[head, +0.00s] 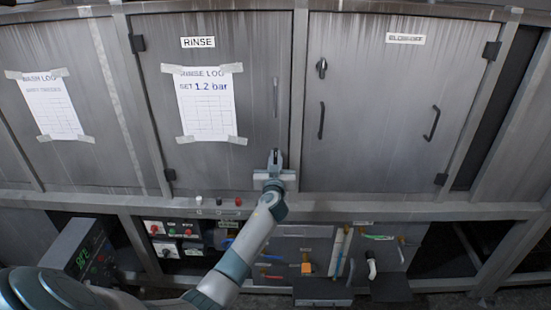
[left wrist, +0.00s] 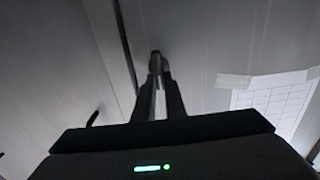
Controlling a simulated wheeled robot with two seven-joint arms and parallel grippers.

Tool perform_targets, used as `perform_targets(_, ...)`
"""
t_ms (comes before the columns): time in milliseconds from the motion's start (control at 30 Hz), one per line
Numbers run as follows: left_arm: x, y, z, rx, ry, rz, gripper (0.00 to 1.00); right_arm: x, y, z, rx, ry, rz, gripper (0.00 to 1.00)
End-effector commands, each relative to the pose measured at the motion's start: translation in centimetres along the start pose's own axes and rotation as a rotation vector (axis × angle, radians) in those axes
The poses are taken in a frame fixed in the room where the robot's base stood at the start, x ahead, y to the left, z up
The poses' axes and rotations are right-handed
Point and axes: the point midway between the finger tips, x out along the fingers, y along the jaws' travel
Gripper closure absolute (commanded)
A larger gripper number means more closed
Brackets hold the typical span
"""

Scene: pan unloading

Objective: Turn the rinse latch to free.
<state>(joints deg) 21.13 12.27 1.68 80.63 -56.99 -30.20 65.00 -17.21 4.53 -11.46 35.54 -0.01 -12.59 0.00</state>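My left gripper (head: 275,154) is at the lower right part of the grey rinse door (head: 225,160), close to its right edge. In the left wrist view its two fingers (left wrist: 158,65) run close together towards the door, with a narrow gap along them. A small dark shape shows at their tips. I cannot tell whether it is the rinse latch or the fingertips, or whether the fingers grip anything. The rinse latch is not clearly seen; the gripper may hide it. My right gripper is not in view.
A slim vertical handle (head: 275,97) is on the rinse door above my gripper. The blow-off door (head: 375,160) to the right has a dark latch (head: 321,68) and dark handles. A taped rinse log (head: 207,105) hangs left. Below are a ledge and a control box (head: 75,250).

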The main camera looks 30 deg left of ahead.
Motion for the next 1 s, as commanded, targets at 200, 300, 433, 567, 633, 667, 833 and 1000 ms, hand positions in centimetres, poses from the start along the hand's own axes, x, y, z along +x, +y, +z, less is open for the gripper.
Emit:
perform_targets(200,0.0,0.0,0.0,0.001,0.0,0.0,1.0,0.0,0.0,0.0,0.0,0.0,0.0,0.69)
perform_targets(300,0.0,0.0,0.0,0.007,0.0,0.0,1.0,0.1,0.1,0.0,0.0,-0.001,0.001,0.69)
perform_targets(433,0.0,0.1,0.1,0.028,-0.001,0.0,1.0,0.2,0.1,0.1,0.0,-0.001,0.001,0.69)
perform_targets(567,0.0,0.1,0.1,0.072,-0.001,0.0,1.0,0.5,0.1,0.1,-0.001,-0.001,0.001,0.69)
perform_targets(633,0.0,0.2,0.2,0.106,-0.001,0.0,1.0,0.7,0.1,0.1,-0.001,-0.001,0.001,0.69)
perform_targets(667,0.0,0.2,0.2,0.123,-0.001,0.0,1.0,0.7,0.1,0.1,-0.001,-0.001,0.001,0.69)
perform_targets(833,0.0,0.4,0.2,0.242,0.0,0.0,1.0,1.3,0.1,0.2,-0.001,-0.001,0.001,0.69)
perform_targets(1000,0.0,0.6,0.3,0.393,0.001,0.0,1.0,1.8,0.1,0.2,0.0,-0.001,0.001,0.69)
